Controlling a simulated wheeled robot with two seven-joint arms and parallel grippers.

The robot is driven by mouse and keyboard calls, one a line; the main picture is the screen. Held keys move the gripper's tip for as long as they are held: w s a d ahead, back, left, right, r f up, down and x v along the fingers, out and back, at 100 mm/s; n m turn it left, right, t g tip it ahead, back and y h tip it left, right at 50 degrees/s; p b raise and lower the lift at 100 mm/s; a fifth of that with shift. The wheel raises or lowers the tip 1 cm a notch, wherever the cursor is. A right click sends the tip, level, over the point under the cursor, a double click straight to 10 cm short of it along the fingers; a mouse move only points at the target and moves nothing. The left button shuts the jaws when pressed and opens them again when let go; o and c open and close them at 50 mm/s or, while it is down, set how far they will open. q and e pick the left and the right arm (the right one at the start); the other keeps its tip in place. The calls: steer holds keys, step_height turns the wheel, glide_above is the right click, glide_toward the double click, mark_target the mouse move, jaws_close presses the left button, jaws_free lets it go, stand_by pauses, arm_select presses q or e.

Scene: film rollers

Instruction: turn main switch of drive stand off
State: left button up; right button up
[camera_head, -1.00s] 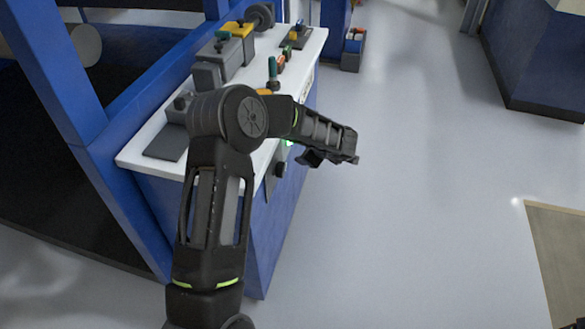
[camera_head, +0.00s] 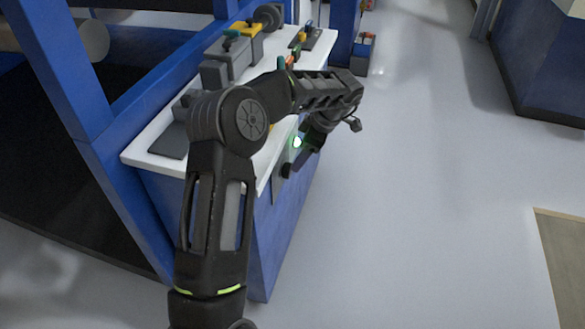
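The drive stand is a blue cabinet (camera_head: 285,225) with a white top. Its right side carries a grey panel (camera_head: 278,186) with a lit green lamp (camera_head: 297,142) and a dark knob (camera_head: 287,170) below it, which looks like the main switch. Its exact setting is too small to read. My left arm reaches over the white top, and its wrist bends down beside the panel. My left gripper (camera_head: 309,154) is dark and close to the lamp and knob, just right of them. I cannot tell whether it touches the panel or how far its fingers are apart. My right gripper is not in view.
The white top (camera_head: 147,150) bears grey blocks (camera_head: 225,62) and small coloured tools. Blue frame posts (camera_head: 95,120) and a roller (camera_head: 93,40) stand at left. The grey floor (camera_head: 420,200) to the right is clear. A blue cabinet (camera_head: 545,70) stands at far right.

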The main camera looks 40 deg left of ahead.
mark_target(288, 171)
arm_select(q)
steer(key=b+x, duration=0.1)
steer(key=x, duration=0.6)
steer(key=shift+f+b, duration=0.4)
steer(key=shift+f, duration=0.05)
steer(key=shift+a, duration=0.1)
steer(key=c, duration=1.4)
